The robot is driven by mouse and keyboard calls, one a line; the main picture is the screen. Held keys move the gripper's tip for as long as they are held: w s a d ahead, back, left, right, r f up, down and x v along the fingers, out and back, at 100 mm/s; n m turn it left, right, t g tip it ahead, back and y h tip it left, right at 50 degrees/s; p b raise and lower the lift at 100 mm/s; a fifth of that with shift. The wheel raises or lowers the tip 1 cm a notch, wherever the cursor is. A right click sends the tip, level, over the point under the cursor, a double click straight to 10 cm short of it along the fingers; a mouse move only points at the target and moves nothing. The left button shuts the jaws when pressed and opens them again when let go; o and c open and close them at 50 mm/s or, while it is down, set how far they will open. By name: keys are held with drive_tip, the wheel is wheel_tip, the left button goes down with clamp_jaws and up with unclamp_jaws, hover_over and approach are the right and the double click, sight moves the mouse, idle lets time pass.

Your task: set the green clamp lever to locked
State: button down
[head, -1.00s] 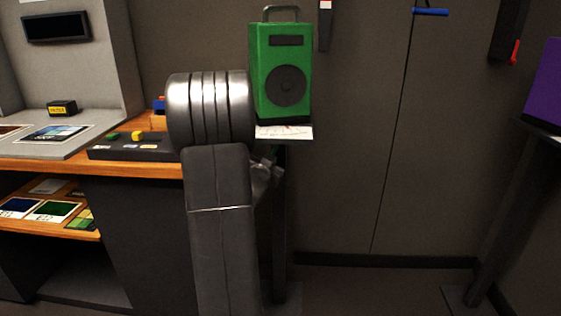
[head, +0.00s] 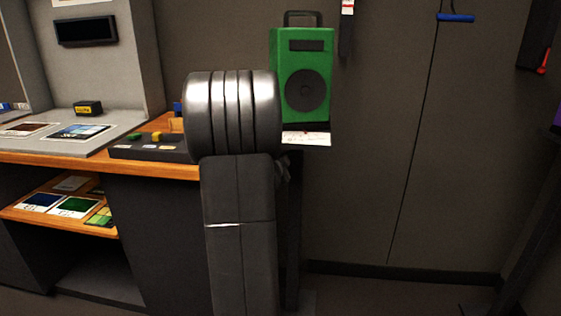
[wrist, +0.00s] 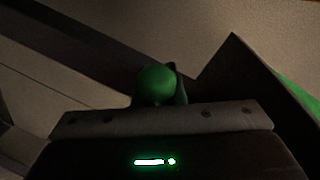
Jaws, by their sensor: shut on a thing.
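The green clamp lever's round green knob (wrist: 157,83) shows in the wrist view, just beyond the front edge of my gripper (wrist: 160,98). My gripper is shut on the knob; dark finger parts show close around and beside it. The rest of the lever is hidden or too dark to make out, so I cannot tell its setting. In the head view my own arm covers the gripper and the lever.
A green speaker-like box (head: 302,80) with a handle stands right of my arm, above a white printed sheet (head: 306,138). A wooden-topped bench (head: 60,159) with a dark button panel (head: 150,148) is on the left. The floor at right looks clear.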

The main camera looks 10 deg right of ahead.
idle(0.4)
drive_tip(key=c, duration=1.5)
unclamp_jaws()
drive_tip(key=shift+p+v, duration=1.2)
drive_tip(key=shift+v, duration=5.75)
